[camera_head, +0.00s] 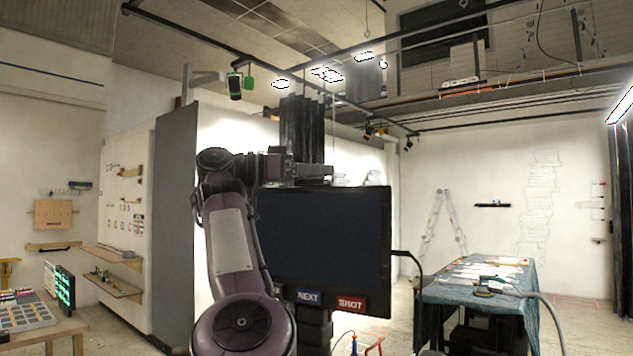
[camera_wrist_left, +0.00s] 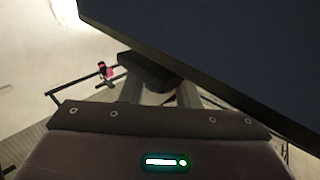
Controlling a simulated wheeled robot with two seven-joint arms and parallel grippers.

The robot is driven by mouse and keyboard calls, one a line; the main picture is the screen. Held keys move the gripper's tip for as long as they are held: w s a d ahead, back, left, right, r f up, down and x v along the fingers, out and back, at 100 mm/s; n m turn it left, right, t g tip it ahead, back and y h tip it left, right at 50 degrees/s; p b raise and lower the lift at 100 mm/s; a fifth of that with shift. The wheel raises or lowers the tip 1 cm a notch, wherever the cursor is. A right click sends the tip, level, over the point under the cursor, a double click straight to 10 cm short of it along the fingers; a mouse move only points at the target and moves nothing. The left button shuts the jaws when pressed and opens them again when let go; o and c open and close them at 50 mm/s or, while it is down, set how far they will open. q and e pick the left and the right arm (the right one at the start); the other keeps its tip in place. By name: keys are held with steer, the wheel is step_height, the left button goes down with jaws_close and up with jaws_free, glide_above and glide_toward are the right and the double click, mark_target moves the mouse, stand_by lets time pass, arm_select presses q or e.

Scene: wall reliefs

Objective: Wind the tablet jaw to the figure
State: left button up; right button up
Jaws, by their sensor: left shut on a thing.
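The tablet (camera_head: 325,235) is a large dark, blank screen in the middle of the head view, with NEXT and SHOT labels under it. It also fills the upper right of the left wrist view (camera_wrist_left: 230,50). My left gripper (camera_head: 318,172) is at its top edge, shut on a dark part. In the left wrist view a dark block (camera_wrist_left: 147,70) shows at the fingertips beside the screen edge. I cannot tell its exact shape, and the fingers partly hide it. No figure or scale can be read. My right gripper is out of view.
A table with a blue cloth (camera_head: 478,280) stands at the right, with papers and a hose on it. A desk with a keypad (camera_head: 25,312) is at the lower left. Wall shelves (camera_head: 112,254) and a grey panel (camera_head: 172,220) stand left.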

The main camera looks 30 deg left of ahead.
arm_select(q)
steer(key=m+g+h+p, duration=0.1)
steer(key=m+g+h, duration=0.1)
steer(key=shift+r+g, duration=0.1)
steer(key=shift+g, duration=0.2)
steer(key=shift+m+g+h+p, duration=0.6)
steer(key=shift+g+p, duration=0.1)
steer(key=shift+p, duration=0.1)
steer(key=shift+f, duration=0.2)
steer(key=o, duration=0.9)
steer(key=shift+w+d, duration=0.1)
steer(key=shift+w, duration=0.05)
steer(key=shift+o, duration=0.2)
steer(key=v, duration=0.7)
steer(key=shift+a, duration=0.4)
